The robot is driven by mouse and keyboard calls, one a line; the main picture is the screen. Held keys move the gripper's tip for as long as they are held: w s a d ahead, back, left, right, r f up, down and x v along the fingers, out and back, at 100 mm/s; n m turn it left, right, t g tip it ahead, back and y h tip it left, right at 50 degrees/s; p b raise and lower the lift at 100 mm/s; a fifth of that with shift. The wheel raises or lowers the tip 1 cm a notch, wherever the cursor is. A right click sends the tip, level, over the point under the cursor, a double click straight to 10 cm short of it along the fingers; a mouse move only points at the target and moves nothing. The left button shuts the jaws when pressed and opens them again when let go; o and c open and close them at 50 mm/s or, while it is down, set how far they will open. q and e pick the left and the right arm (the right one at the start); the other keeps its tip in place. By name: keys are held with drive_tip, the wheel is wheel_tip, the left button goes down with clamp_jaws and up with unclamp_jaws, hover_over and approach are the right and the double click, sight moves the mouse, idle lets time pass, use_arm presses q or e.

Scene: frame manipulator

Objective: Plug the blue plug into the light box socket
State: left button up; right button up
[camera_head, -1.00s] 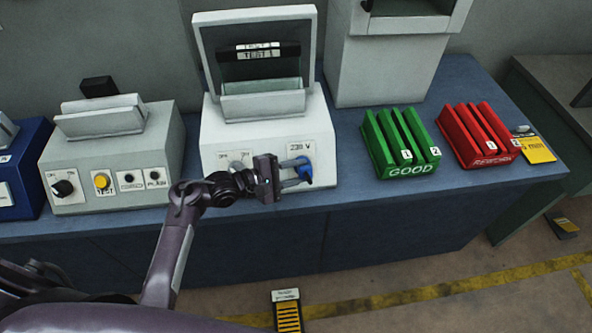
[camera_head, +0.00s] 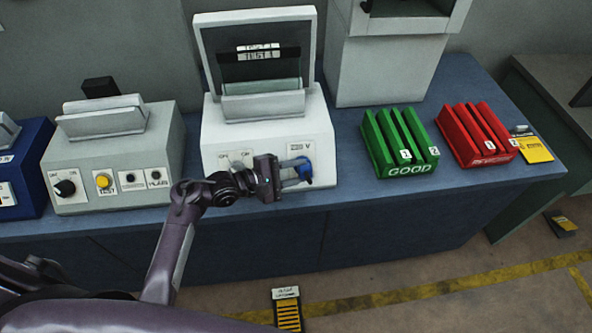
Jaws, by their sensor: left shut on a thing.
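The light box (camera_head: 225,135) is the white box with a raised lid, standing at the middle of the blue bench. Its front panel carries a socket label (camera_head: 299,147) at the right. The blue plug (camera_head: 304,170) is at that panel, just below the label. My left gripper (camera_head: 290,173) reaches in from the left in front of the box, with its fingers pointing right and shut on the blue plug. The socket itself is hidden behind the plug and fingers, so I cannot tell how deep the plug sits. My right gripper is not in view.
A grey test box (camera_head: 110,160) with knob and yellow button stands to the left. A green GOOD rack (camera_head: 400,142) and a red rack (camera_head: 478,134) stand to the right. The bench front edge runs below the gripper. Bench top between light box and green rack is clear.

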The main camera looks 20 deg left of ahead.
use_arm(q)
drive_tip(key=shift+r, duration=0.1)
drive_tip(key=shift+p, duration=0.55)
drive_tip(key=shift+w+a+f+b, duration=0.2)
drive_tip(key=shift+w+f+b, duration=0.15)
drive_tip(key=shift+w+f, duration=0.1)
idle(0.3)
drive_tip(key=o, duration=1)
drive_tip(key=shift+s, duration=0.1)
drive_tip(key=b+v, duration=0.1)
drive_tip(key=v, duration=0.6)
drive_tip(key=shift+s+a, duration=0.2)
drive_tip(key=shift+a, duration=0.1)
drive_tip(key=shift+r, duration=0.15)
